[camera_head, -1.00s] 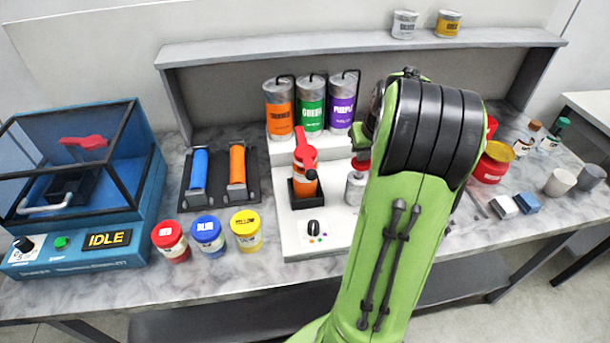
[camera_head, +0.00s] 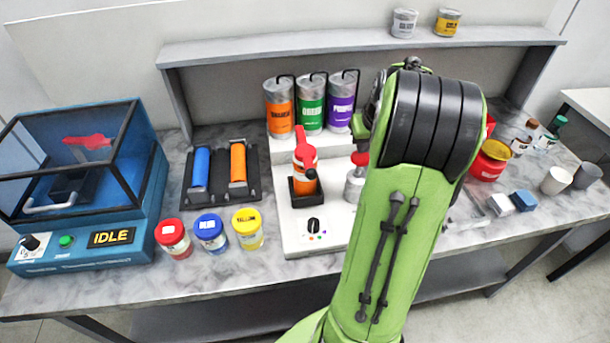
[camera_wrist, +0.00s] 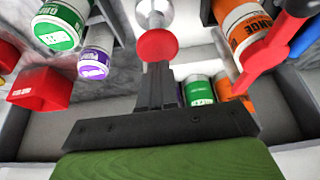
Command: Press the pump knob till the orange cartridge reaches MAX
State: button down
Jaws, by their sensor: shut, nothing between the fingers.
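The pump knob is a red disc (camera_head: 360,159) on a silver pump (camera_head: 354,186), partly hidden by my arm in the head view. In the wrist view the red knob (camera_wrist: 157,45) sits right at the tips of my gripper (camera_wrist: 156,70), which is shut and empty. I cannot tell whether the tips touch it. The orange cartridge (camera_head: 304,178) stands upright in a black square holder (camera_head: 307,200), under a red lever (camera_head: 304,148). It also shows in the wrist view (camera_wrist: 243,32). Its level and MAX mark are too small to read. The head view hides my fingertips.
Orange (camera_head: 279,118), green (camera_head: 311,114) and purple (camera_head: 341,113) cans stand behind the pump. A selector dial (camera_head: 313,225) is on the white base (camera_head: 340,232). Red (camera_head: 173,240), blue (camera_head: 210,236) and yellow (camera_head: 247,231) jars stand left. A blue machine (camera_head: 60,250) reads IDLE.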

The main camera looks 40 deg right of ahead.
aim_at(361, 156)
jog(key=shift+f+b, duration=1.35)
jog(key=shift+f, duration=0.4)
jog(key=shift+r+p, duration=1.3)
jog(key=shift+r, duration=0.45)
notch_tip(361, 156, up, 6)
jog(key=p, duration=0.5)
